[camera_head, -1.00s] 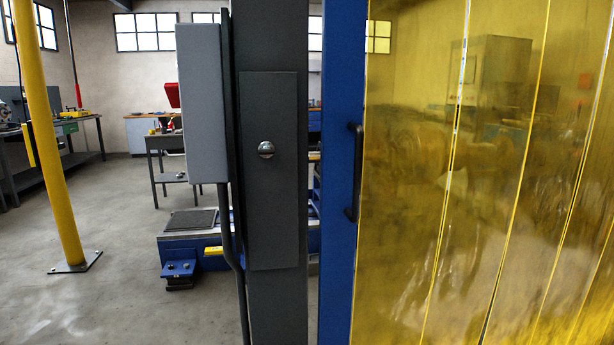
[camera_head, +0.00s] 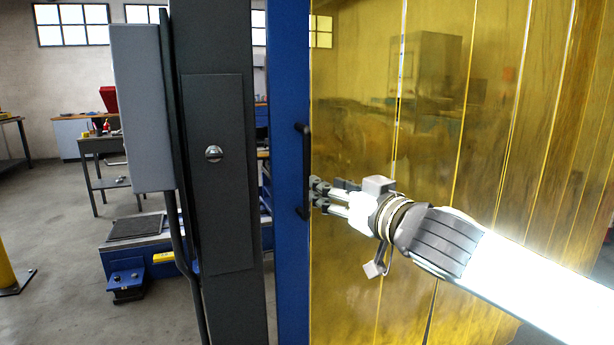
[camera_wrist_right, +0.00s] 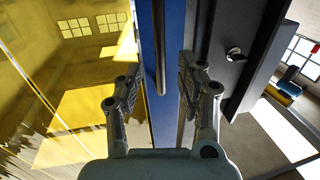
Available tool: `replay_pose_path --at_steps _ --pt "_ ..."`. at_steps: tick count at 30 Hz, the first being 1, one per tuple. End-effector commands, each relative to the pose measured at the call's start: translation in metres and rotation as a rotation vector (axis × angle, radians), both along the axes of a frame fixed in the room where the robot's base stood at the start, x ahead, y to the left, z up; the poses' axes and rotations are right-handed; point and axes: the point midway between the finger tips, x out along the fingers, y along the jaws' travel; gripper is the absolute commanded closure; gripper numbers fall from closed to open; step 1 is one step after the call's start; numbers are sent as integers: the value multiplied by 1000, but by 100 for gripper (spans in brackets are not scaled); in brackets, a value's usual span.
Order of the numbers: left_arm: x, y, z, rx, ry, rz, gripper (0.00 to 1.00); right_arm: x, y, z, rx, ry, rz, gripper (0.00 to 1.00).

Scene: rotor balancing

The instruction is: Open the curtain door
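The curtain door has yellow see-through strips (camera_head: 350,110) and a blue upright frame (camera_head: 288,90). A black bar handle (camera_head: 303,165) is fixed to the blue frame. My right gripper (camera_head: 316,192) reaches in from the right with its fingertips close beside the lower part of the handle. In the right wrist view, its two fingers (camera_wrist_right: 158,85) are spread apart. The handle (camera_wrist_right: 159,45) shows ahead in the gap between them, over the blue frame (camera_wrist_right: 176,40). I cannot tell whether a finger touches it. My left gripper is out of view.
A dark grey post (camera_head: 215,110) with a round knob (camera_head: 213,153) stands left of the blue frame, with a grey box (camera_head: 143,110) on its side. A blue machine base (camera_head: 127,277) sits behind it. Open floor (camera_head: 60,260) lies at the left.

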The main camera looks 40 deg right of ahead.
Motion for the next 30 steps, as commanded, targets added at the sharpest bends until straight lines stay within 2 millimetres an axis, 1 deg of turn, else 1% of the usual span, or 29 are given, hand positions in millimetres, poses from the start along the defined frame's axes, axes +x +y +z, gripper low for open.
replay_pose_path --at_steps 1,6,9,12,17,23,26,30 --pt "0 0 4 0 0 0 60 11 -1 3 6 -3 -3 62" --pt "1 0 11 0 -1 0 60 46 -2 3 4 -2 -2 62" --pt "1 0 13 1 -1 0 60 62 -3 2 2 -1 -1 62" --pt "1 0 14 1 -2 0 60 73 -3 1 2 0 0 62" --pt "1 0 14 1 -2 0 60 80 -3 0 0 1 0 62" --pt "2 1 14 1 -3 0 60 80 -3 -1 -1 2 0 62" --pt "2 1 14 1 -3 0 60 80 -3 -1 -1 1 1 72" --pt "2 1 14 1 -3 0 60 80 -3 -1 -1 1 0 91"
